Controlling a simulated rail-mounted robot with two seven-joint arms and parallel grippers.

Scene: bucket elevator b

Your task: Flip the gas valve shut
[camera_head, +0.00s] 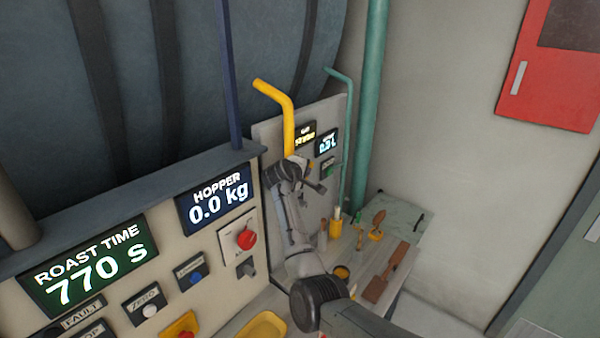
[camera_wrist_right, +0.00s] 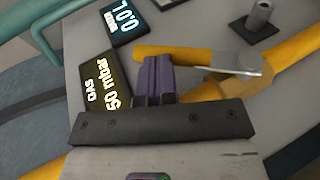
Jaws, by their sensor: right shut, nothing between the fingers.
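The yellow gas pipe (camera_head: 289,130) comes down the panel in the head view, and my right wrist hides the valve there. In the right wrist view the brass-coloured valve body (camera_wrist_right: 232,86) sits on the yellow pipe (camera_wrist_right: 292,48). Its lever has a yellow grip (camera_wrist_right: 175,53) and a metal shank, and lies at a slant to the pipe. My right gripper (camera_wrist_right: 153,70) is shut and empty, its purple fingertips right beside the yellow grip; I cannot tell whether they touch. The gas display (camera_wrist_right: 105,88) reads 50 mbar. My left gripper is not in view.
A teal pipe (camera_head: 348,130) runs beside the panel. A bench (camera_head: 405,255) with tools stands at right. The control panel with a red knob (camera_head: 246,239) is at left. A red cabinet (camera_head: 550,70) hangs on the wall.

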